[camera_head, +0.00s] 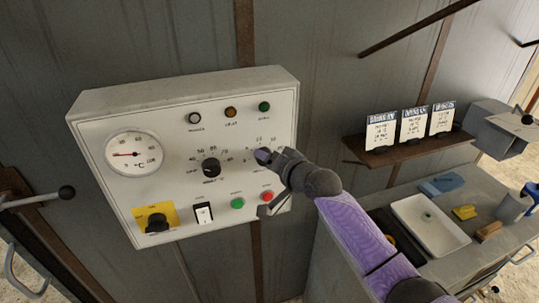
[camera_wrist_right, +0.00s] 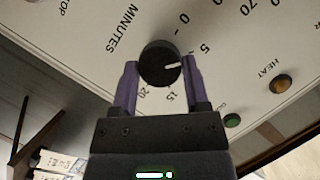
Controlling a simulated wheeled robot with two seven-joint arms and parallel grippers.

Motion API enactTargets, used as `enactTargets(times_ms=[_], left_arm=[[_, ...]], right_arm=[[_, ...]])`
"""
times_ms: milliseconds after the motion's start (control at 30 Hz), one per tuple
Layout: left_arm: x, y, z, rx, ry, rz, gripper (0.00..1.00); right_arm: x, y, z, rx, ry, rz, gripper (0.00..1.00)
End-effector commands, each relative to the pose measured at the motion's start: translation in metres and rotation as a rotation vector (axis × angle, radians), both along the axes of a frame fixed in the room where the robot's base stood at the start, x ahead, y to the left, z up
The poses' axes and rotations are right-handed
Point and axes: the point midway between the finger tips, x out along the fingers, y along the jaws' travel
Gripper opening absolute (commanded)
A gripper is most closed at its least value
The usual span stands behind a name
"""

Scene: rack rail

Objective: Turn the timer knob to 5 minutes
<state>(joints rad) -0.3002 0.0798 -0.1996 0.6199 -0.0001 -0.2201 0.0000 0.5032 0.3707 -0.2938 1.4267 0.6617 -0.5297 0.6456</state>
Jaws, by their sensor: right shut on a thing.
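The timer knob (camera_wrist_right: 160,64) is a round black knob with a white pointer line, on a white control panel (camera_head: 265,85). In the right wrist view it sits between the two purple fingers of my right gripper (camera_wrist_right: 160,80), which is shut on its sides. The white line points to the right, close to the 5 mark. The 0, 15 and 20 marks and the word MINUTES also show; 10 seems hidden by a finger. In the head view my right gripper (camera_head: 266,157) meets the panel's right half and covers most of the knob. My left gripper is not in view.
The panel also carries a temperature dial (camera_head: 134,154), a second black knob (camera_head: 211,168), a yellow-backed switch (camera_head: 156,218), a white rocker (camera_head: 203,213), green (camera_head: 237,203) and red (camera_head: 267,196) buttons and several lamps. A shelf with cards (camera_head: 405,148) and a counter with a tray (camera_head: 430,225) stand right.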

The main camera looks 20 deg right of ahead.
Motion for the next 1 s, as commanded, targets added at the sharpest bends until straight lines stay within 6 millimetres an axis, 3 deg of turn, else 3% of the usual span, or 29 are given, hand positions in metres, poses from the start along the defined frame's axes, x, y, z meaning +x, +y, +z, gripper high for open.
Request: enactTargets(times_ms=[467, 500, 600, 633, 1000], left_arm=[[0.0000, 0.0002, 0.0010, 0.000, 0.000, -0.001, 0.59], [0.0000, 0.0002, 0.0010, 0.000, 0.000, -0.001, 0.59], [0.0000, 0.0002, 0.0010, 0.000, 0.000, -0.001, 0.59], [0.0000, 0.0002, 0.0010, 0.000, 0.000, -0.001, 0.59], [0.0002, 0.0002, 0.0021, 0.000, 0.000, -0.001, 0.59]], right_arm=[[-0.0005, 0.0005, -0.0024, -0.010, 0.006, 0.001, 0.00], [-0.0006, 0.0005, -0.0025, -0.010, 0.006, 0.001, 0.67], [-0.0005, 0.0004, -0.0019, -0.010, 0.004, 0.001, 0.89], [-0.0004, 0.0004, -0.0018, -0.010, 0.004, 0.000, 0.94], [-0.0068, -0.0022, 0.0009, -0.009, 0.002, 0.000, 0.94]])
